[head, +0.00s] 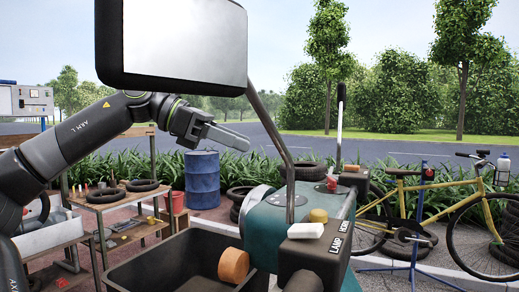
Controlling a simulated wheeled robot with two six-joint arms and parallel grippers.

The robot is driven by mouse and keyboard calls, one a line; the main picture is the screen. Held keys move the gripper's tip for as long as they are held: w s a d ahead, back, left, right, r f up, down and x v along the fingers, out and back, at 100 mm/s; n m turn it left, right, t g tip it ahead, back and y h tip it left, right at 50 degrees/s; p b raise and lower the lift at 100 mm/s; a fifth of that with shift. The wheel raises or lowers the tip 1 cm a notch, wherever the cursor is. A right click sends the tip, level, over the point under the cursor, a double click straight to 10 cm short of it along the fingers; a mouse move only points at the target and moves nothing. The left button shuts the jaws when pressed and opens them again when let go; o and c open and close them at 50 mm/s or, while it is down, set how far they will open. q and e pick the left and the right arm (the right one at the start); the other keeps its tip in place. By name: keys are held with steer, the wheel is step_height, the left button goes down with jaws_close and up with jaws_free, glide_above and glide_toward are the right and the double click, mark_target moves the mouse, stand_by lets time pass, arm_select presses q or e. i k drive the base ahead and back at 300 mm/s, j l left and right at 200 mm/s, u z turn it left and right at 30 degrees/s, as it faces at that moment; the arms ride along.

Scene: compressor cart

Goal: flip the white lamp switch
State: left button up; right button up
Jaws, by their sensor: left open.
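The white lamp switch (306,230) is a small white rocker on top of a dark control box (318,252), beside the printed word LAMP. A yellow round button (318,215) sits just behind it, near the word HORN. My left gripper (238,136) reaches in from the left, in the air up and to the left of the switch and clearly apart from it. It is open with nothing seen in it. My right gripper is not in view.
A black bin (165,262) and an orange-brown round piece (233,265) lie left of the box. A blue barrel (202,180) and yellow bicycle (405,190) stand behind.

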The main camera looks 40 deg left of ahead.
mark_target(303, 230)
steer(key=k+j, duration=0.45)
steer(key=j, duration=0.25)
steer(key=k+j, duration=0.25)
steer(key=j, duration=0.15)
